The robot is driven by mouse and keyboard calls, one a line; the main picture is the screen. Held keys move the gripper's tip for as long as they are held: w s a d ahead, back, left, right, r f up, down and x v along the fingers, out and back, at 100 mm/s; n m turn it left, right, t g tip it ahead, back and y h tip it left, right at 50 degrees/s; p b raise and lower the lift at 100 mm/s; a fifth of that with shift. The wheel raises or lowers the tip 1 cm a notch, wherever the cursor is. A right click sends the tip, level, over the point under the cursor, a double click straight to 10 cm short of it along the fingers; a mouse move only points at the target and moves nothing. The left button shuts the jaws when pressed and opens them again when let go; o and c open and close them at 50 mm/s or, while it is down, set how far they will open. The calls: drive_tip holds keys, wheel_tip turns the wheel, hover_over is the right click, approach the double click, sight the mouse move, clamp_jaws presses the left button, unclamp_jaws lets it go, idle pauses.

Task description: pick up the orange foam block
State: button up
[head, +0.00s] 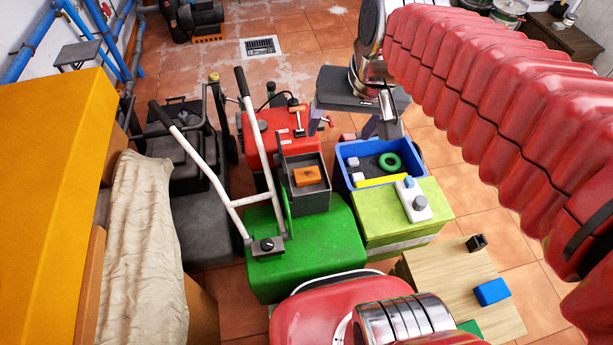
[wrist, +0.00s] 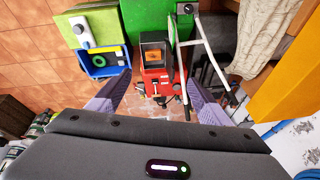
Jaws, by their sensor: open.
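The orange foam block (head: 306,176) lies inside a small dark grey open-topped box (head: 308,203) near the middle of the head view. The block also shows in the wrist view (wrist: 153,56), inside the same box, at the upper middle. My gripper (head: 342,132) is beyond the box and a little to its right in the head view, apart from the block. In the wrist view my gripper (wrist: 157,78) has its two purple-grey fingers spread wide, with nothing between them touching either one. The lower part of the block is partly hidden by the box wall.
A white handle frame (head: 257,145) rises from the green machine (head: 310,250), left of the box. A red machine (head: 275,130) stands behind it.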

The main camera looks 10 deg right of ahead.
drive_tip(key=w+d+f+m+g+y, duration=0.1)
drive_tip(key=w+f+m, duration=0.15)
drive_tip(key=w, duration=0.45)
drive_tip(key=w+d+f+m+g+y, duration=0.15)
drive_tip(key=w+f, duration=0.25)
drive_tip(key=w, duration=0.4)
drive_tip(key=w+d+f+m+g+y, duration=0.1)
drive_tip(key=w+f+m, duration=0.15)
drive_tip(key=w, duration=0.45)
drive_tip(key=w+d+f+m+g+y, duration=0.15)
drive_tip(key=w+f, duration=0.25)
drive_tip(key=f, duration=0.4)
drive_tip(key=w+d+f+m+y, duration=0.2)
drive_tip(key=w+d+f, duration=0.1)
drive_tip(key=w+f, duration=0.3)
drive_tip(key=m+t+y, duration=0.1)
drive_tip(key=m+y, duration=0.3)
drive_tip(key=m, duration=0.2)
approach(312, 172)
drive_tip(key=d, duration=0.1)
drive_tip(key=shift+d+r, duration=0.2)
drive_tip(key=shift+x, duration=4.25)
drive_tip(key=shift+a+r, duration=0.1)
drive_tip(key=shift+a, duration=0.05)
